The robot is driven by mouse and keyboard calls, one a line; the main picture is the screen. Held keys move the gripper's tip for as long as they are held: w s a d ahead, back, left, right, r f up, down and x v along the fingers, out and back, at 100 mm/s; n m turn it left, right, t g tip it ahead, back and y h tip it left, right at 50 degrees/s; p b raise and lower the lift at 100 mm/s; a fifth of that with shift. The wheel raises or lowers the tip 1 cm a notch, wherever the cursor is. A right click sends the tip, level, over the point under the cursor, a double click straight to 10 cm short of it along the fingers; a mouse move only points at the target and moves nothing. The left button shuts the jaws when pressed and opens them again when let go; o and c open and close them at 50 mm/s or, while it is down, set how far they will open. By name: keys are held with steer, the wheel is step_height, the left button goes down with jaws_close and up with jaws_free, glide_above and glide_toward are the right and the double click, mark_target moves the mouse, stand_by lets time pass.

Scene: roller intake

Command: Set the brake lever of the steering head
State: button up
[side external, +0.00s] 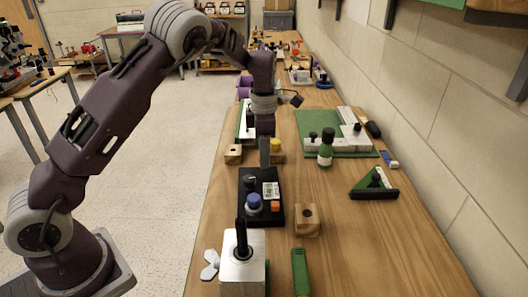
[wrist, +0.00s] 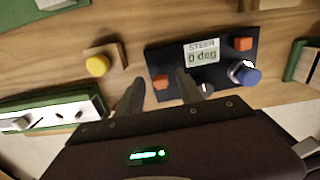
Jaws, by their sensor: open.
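The steering head is a black box (side external: 248,217) on the wooden bench, and it also shows in the wrist view (wrist: 215,61). Its display (wrist: 202,53) reads "STEER 0 deg". It carries a blue knob (wrist: 246,75), an orange block (wrist: 243,43) at upper right and another orange block (wrist: 160,82) at its left end. A small grey-topped part (wrist: 207,89) is partly hidden by a finger. I cannot tell which part is the brake lever. My gripper (wrist: 158,81) is open and empty, its fingers either side of the left orange block in the picture. In the side view my gripper (side external: 265,153) is at the box's far end.
A wooden block with a yellow button (wrist: 97,65) is left of my fingers. A green-based fixture (wrist: 55,112) lies further left. In the side view, a metal block with a black stick (side external: 242,262) and a wooden block with a hole (side external: 307,219) stand in front.

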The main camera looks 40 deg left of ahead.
mark_target(243, 172)
jaws_close()
steer(key=shift+s+a+r+t+h, duration=0.1)
steer(key=shift+s+a+t+h, duration=0.45)
steer(key=shift+t+h, duration=0.4)
steer(key=shift+s+a+f+t+h, duration=0.2)
steer(key=shift+s+a+t+h, duration=0.3)
steer(key=shift+t+h, duration=0.35)
steer(key=t+h, duration=0.1)
steer(key=s+f+t+h, duration=0.1)
steer(key=a+t+h, duration=0.1)
steer(key=t, duration=0.1)
steer(key=shift+s+f, duration=0.3)
steer(key=t+h, duration=0.1)
steer(key=f+t+h, duration=0.1)
steer(key=a+f+t+h, duration=0.1)
steer(key=t+h, duration=0.1)
steer(key=shift+s, duration=0.4)
